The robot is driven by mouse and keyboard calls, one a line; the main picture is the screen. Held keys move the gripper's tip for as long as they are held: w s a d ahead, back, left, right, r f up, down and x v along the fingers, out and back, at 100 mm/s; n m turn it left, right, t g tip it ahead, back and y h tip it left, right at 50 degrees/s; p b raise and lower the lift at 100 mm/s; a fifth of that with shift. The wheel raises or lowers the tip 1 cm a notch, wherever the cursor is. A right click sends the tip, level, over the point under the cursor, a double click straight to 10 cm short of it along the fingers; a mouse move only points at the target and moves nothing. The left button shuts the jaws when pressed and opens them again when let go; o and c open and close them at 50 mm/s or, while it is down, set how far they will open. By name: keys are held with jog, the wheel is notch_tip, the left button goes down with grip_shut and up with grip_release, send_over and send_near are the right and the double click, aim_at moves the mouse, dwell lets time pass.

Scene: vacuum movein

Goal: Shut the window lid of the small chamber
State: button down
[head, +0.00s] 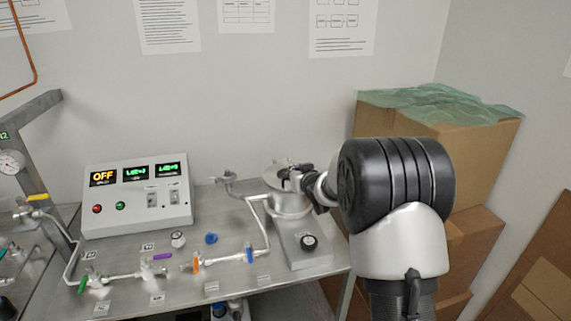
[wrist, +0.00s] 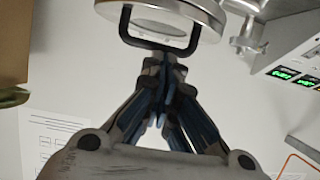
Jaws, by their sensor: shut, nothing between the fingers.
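The small chamber (head: 290,205) is a round metal pot on a grey base at the right end of the bench in the head view. Its window lid (head: 275,172) shows as a pale disc at the top, partly hidden by my gripper; it looks raised, but its exact angle is hard to tell. In the wrist view the lid (wrist: 205,10) is a metal ring around a glass pane, with a dark U-shaped handle (wrist: 160,45). My gripper (wrist: 163,62) is shut and empty, its fingertips close to the handle's crossbar; whether they touch is unclear. It also shows in the head view (head: 288,175).
A control box (head: 137,195) with lit displays stands on the left of the bench. Thin pipes and coloured valves (head: 196,262) lie in front of it. A black knob (head: 309,242) sits on the chamber's base. Cardboard boxes (head: 470,150) stand behind my arm on the right.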

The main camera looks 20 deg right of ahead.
jog(key=shift+s+d+f+b, duration=0.1)
jog(key=shift+d+f+b, duration=0.25)
jog(key=shift+f, duration=0.25)
jog(key=shift+s+d+f+b, duration=0.1)
jog(key=shift+d+f+b, duration=0.15)
jog(key=shift+f, duration=0.3)
